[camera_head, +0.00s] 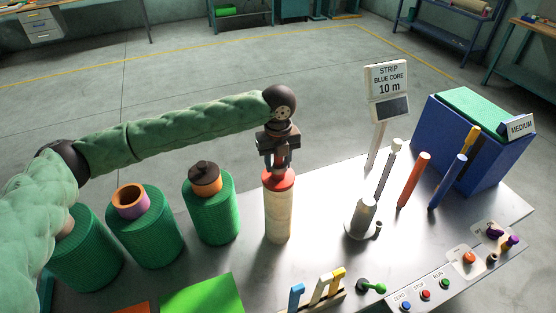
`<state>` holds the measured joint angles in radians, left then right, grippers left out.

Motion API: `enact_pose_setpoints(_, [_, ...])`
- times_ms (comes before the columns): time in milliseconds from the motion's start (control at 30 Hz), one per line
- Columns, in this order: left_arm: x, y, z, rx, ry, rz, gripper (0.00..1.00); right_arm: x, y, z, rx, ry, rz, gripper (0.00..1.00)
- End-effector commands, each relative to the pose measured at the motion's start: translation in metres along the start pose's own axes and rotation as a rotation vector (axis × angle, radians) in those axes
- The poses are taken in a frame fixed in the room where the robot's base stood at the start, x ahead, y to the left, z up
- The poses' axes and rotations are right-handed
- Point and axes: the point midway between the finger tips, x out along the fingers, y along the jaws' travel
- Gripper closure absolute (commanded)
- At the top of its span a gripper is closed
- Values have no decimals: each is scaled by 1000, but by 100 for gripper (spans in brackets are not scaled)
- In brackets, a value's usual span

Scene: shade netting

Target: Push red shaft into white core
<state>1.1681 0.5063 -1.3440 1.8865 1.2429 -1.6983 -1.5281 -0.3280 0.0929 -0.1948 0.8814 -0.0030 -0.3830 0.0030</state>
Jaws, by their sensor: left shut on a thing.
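A pale cream-white cylinder, which looks like the white core (278,219), stands upright on the metal table. A red disc-like top (270,183), which looks like the end of the red shaft, sits at its upper end. How far the red part reaches inside is hidden. My left gripper (281,169) points down directly over the cylinder and is shut on the red part at its top. A separate orange-red rod (413,181) leans upright on the table to the right. My right gripper is not in view.
Green net rolls (212,217) stand left of the cylinder. White and blue rods (448,182), a sign (387,80) and a blue box (470,140) are right. Small coloured pegs (318,291) and buttons (425,295) line the front. Table between cylinder and rods is mostly clear.

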Motion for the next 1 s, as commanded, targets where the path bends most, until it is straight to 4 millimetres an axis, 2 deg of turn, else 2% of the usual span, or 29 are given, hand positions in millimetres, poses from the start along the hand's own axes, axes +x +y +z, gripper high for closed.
enact_pose_setpoints(300, [5, 0, 0, 0, -1, -2, 100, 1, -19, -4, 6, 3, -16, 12])
enact_pose_setpoints(533, [5, 0, 0, 0, -1, -2, 100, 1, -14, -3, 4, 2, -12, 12])
enact_pose_setpoints(567, [5, 0, 0, 0, -1, -2, 58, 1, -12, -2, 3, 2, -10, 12])
enact_pose_setpoints(667, [5, 0, 0, 0, -1, -1, 38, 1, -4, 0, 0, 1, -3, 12])
enact_pose_setpoints(700, [5, 0, 0, 0, -1, -1, 34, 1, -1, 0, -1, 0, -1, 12])
enact_pose_setpoints(833, [6, 0, 0, 0, -1, -1, 34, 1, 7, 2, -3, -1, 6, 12])
enact_pose_setpoints(1000, [7, 0, 0, 0, 1, 1, 34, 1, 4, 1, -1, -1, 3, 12])
